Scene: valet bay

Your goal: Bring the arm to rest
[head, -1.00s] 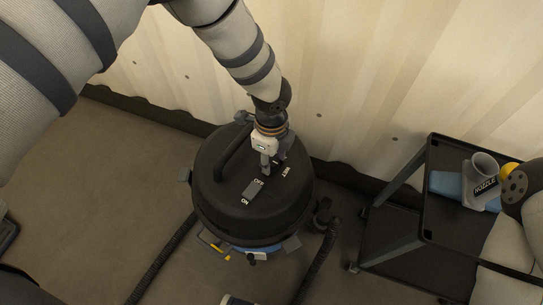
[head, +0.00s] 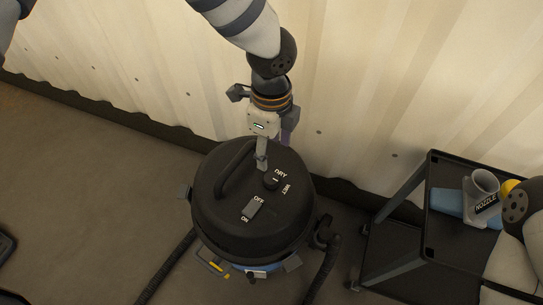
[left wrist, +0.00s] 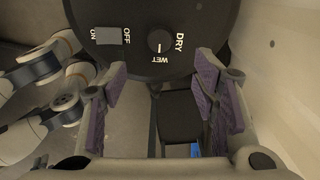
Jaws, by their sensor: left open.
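My left gripper (head: 262,158) is in the head view, pointing down above the rear edge of the black vacuum lid (head: 228,205). In the left wrist view its jaws (left wrist: 157,82) are apart, with purple pads and nothing between them. The lid carries a round DRY/WET knob (head: 270,184), which also shows in the left wrist view (left wrist: 159,41). A grey ON/OFF rocker (head: 251,208) sits in front of it. The gripper looks clear of the knob, though the exact gap to the lid is hard to tell.
A corrugated wall (head: 350,90) stands close behind the vacuum. Hoses (head: 322,268) run from its sides. At right is a black cart (head: 440,236) with a blue-and-grey nozzle (head: 480,196) on top, beside my right arm. The floor at left (head: 90,190) is mostly clear.

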